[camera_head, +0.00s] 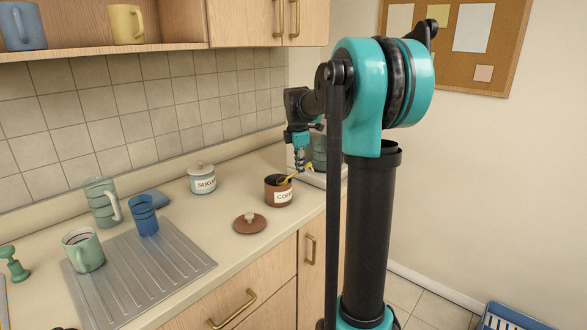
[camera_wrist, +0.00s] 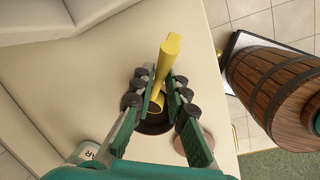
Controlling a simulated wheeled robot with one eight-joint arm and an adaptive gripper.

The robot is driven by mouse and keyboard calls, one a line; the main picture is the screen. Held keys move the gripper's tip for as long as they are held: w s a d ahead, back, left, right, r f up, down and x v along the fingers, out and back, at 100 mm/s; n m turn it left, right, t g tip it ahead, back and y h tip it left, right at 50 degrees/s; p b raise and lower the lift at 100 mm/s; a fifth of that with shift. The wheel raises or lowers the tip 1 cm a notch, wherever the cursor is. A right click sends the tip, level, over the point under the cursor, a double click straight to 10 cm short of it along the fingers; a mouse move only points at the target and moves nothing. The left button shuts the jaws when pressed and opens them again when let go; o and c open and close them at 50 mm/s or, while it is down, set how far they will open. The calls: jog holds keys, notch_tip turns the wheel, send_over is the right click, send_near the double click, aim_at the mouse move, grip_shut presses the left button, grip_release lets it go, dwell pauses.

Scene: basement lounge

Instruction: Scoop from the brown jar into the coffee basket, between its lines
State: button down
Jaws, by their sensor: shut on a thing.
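The brown jar (camera_head: 278,196), labelled as coffee, stands open on the counter. Its dark opening (camera_wrist: 153,127) shows below my gripper in the wrist view. My gripper (camera_head: 303,163) is above and just right of the jar, its fingers (camera_wrist: 164,95) shut on a yellow scoop (camera_wrist: 170,52). The scoop also shows in the head view (camera_head: 309,168), slanting down left toward the jar's mouth. The scoop's low end looks dark inside; I cannot tell how full it is. The brown lid (camera_head: 249,224) lies beside the jar. I cannot make out the coffee basket; my arm hides part of the counter.
A white sugar jar (camera_head: 202,180) stands left of the brown jar.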

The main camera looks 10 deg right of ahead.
jog(key=y, duration=0.1)
jog(key=d+r+y, duration=0.1)
jog(key=r+y, duration=0.1)
jog(key=y, duration=0.1)
jog(key=shift+d, duration=0.25)
jog(key=shift+a+r, duration=0.2)
jog(key=shift+r, duration=0.65)
jog(key=shift+d+r+y, duration=0.15)
jog(key=shift+r+y, duration=0.25)
jog(key=shift+r, duration=0.75)
jog(key=shift+s, duration=0.1)
